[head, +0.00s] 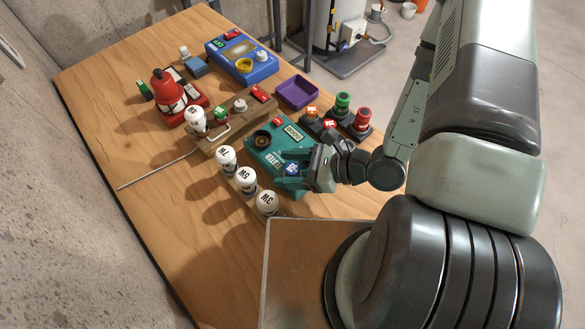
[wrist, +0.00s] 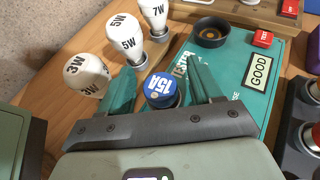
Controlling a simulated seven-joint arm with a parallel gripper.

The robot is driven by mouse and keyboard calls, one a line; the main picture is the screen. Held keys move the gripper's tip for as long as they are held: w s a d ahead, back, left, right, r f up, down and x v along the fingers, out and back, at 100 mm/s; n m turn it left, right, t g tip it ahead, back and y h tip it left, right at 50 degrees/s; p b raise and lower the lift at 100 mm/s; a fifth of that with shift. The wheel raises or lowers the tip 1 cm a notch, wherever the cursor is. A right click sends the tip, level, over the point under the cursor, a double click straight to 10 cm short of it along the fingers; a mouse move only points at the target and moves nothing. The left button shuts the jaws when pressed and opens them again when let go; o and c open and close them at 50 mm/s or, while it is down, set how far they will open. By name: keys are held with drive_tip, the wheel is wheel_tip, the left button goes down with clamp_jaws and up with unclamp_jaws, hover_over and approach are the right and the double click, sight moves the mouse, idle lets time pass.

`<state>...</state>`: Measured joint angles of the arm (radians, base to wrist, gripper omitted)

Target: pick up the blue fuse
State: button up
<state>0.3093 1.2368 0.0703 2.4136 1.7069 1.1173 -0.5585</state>
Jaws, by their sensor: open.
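The blue fuse (wrist: 161,90), a round cap marked 15A, shows in the wrist view near the left part of the teal tester (wrist: 240,62). It also shows small in the head view (head: 291,169). My gripper (wrist: 160,78) is open, with one teal finger on each side of the fuse. I cannot tell whether the fingers touch it. The fuse's lower part is hidden, so its seating is unclear. In the head view my gripper (head: 288,174) is low over the near end of the tester.
White bulbs marked 3W (wrist: 87,74), 5W (wrist: 126,38) and 7W (wrist: 154,16) stand close to the left finger. Red and green knobs (head: 362,119) stand to the right. A purple tray (head: 297,92) lies behind. The table's left side (head: 110,110) is mostly clear.

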drive_tip(key=shift+w+a+f, duration=0.1)
drive_tip(key=shift+a+f, duration=0.2)
drive_tip(key=shift+a, duration=0.3)
drive_tip(key=c, duration=1.1)
drive_tip(key=shift+r, duration=0.1)
